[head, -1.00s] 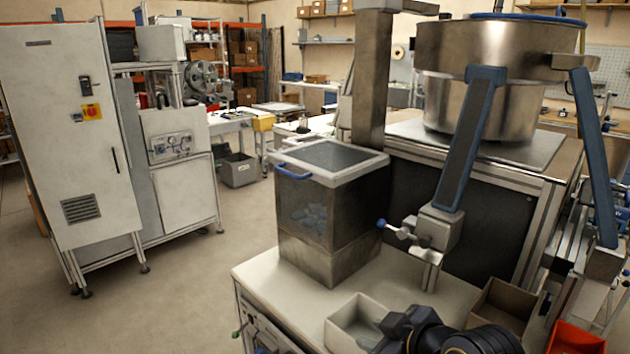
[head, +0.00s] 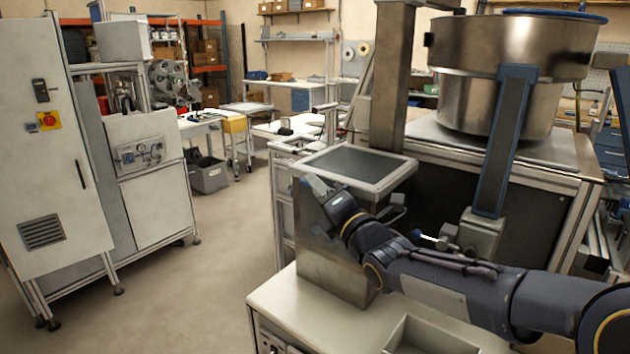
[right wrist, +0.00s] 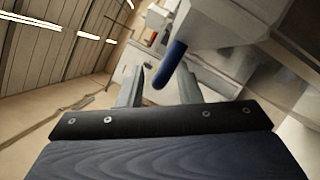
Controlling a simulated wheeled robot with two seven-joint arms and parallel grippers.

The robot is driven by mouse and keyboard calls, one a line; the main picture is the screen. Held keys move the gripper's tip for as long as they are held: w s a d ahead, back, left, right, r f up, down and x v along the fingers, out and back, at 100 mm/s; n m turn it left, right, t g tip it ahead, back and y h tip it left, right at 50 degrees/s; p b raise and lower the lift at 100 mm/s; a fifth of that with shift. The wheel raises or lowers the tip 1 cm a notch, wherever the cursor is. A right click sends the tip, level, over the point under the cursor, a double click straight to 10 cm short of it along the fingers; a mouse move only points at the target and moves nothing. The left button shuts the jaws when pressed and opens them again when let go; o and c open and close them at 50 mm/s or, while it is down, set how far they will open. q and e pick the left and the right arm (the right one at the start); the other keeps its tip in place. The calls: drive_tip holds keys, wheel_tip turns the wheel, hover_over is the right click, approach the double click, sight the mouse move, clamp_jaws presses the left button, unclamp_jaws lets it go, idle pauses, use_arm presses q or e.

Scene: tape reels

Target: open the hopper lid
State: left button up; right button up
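The hopper (head: 322,255) is a metal bin on the white bench top. Its lid (head: 358,168), a dark panel in a pale frame, lies flat and closed on top. My right gripper (head: 312,190) is at the hopper's front left upper edge, and my arm crosses in front of the bin. In the head view the gripper hides the blue lid handle. In the right wrist view the blue handle (right wrist: 171,65) shows between and slightly beyond the two spread fingers (right wrist: 160,88). The fingers do not appear closed on it. My left gripper is not in view.
A metal column (head: 392,80) stands right behind the hopper. A large steel bowl feeder (head: 505,75) with a blue-edged strut (head: 508,140) is to the right. An open tray (head: 430,338) sits at the bench front. Floor left of the hopper is clear.

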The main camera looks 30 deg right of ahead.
drive_tip(key=shift+x, duration=0.8)
clamp_jaws()
